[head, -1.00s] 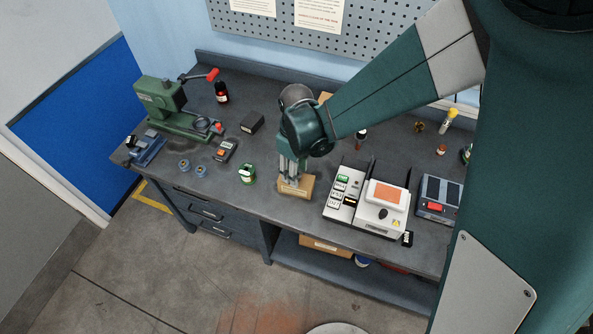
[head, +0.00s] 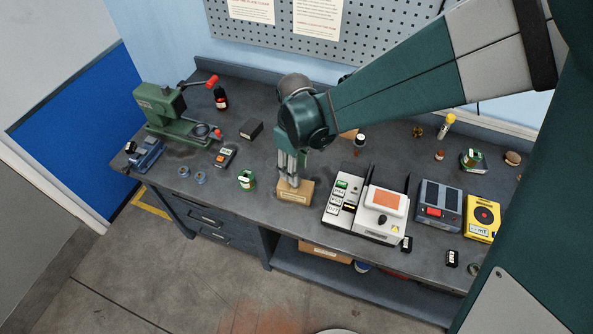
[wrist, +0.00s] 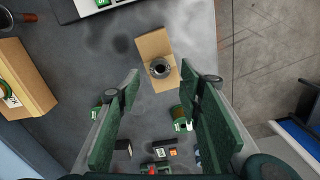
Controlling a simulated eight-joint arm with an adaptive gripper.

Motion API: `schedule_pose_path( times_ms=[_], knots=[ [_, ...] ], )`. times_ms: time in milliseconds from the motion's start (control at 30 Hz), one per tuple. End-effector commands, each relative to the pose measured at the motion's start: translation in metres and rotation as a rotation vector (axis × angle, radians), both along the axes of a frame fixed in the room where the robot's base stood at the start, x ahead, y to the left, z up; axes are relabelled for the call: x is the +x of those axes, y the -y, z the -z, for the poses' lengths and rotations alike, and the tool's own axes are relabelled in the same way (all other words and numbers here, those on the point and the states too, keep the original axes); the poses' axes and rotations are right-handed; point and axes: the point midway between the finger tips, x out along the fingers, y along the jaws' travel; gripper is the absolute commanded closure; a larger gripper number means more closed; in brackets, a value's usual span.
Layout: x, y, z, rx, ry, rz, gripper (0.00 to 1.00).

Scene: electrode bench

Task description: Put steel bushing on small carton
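The small carton (head: 309,193) is a tan box lying on the bench near its front edge. It shows in the wrist view (wrist: 148,43) at the top middle. The steel bushing (wrist: 160,69) is a grey ring with a dark hole, sitting flat on the carton's top toward one end. In the head view my fingers largely hide it. My gripper (wrist: 160,77) points down above the carton, its fingers spread wide with the bushing framed between them and clear gaps on both sides. My gripper (head: 291,178) holds nothing.
A white-topped device (head: 382,209) stands close to the carton's right. Another brown box (wrist: 25,75) lies behind.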

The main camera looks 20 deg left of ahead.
Motion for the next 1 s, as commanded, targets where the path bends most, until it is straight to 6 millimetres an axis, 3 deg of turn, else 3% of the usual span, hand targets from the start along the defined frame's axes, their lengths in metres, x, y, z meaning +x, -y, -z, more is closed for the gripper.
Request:
schedule_pose_path(
  times_ms=[500, 1000],
  knots=[
    [0.000, 0.000, -0.062, 0.000, 0.000, 0.000, 0.63],
    [0.000, 0.000, -0.073, 0.000, 0.000, 0.000, 0.63]
  ],
)
